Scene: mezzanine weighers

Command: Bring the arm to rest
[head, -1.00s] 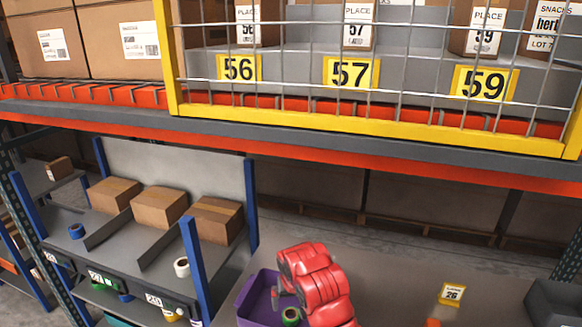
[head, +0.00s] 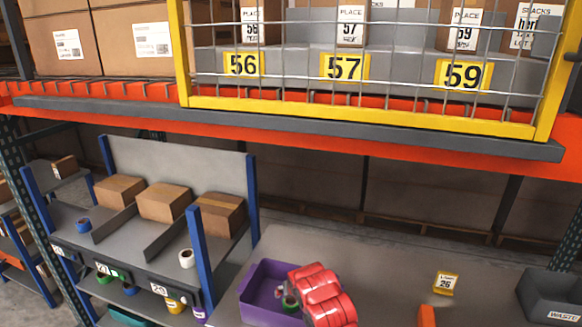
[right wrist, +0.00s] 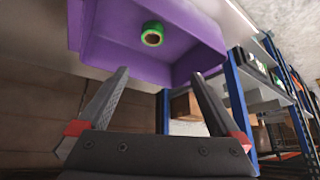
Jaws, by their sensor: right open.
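My right gripper (right wrist: 158,78) shows in the right wrist view with its two dark fingers spread apart and nothing between them. Beyond the fingertips is a purple bin (right wrist: 195,25) with a green-rimmed tape roll (right wrist: 152,34) inside. In the head view a red arm of mine (head: 322,296) reaches over the right part of the purple bin (head: 252,312) at the bottom centre. The arm partly hides the bin and the roll in it, and I cannot make out the fingers there. My left gripper is in neither view.
A grey table (head: 395,285) holds a yellow "26" tag (head: 445,283) and a dark waste bin (head: 552,298). A blue-posted shelf (head: 200,262) with cardboard boxes (head: 163,202) stands left. Above runs an orange beam (head: 350,142) with a yellow-framed mesh guard (head: 360,113).

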